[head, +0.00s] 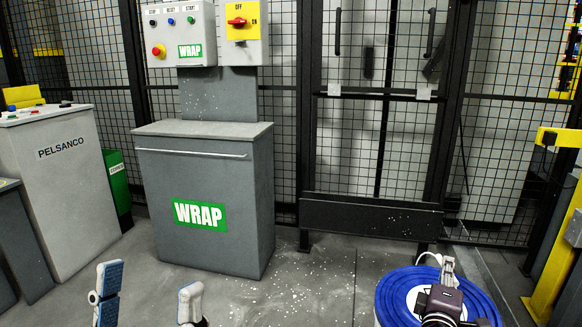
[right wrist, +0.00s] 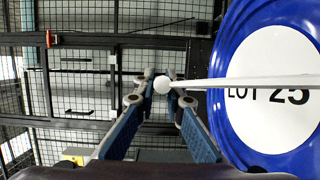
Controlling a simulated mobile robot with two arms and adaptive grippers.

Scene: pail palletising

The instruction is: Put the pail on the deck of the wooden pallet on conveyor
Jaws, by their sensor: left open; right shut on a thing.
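The pail (head: 395,292) shows at the bottom right of the head view as a blue lid with a white round label. In the right wrist view the pail (right wrist: 278,62) fills the right side, its label reading "LOT 25". Its thin white handle (right wrist: 240,83) runs to my right gripper (right wrist: 163,90), whose fingers are shut on it. In the head view my right gripper (head: 447,272) is over the lid. My left gripper (head: 150,292) is open and empty at the bottom left, fingers pointing up. The pallet and conveyor are not in view.
A grey WRAP cabinet (head: 205,200) with a control panel stands ahead. A PELSANCO console (head: 65,190) and a green bin (head: 117,180) are at the left. Black mesh fencing (head: 385,120) closes the back. A yellow post (head: 556,245) stands at the right. Speckled floor (head: 310,285) lies clear between.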

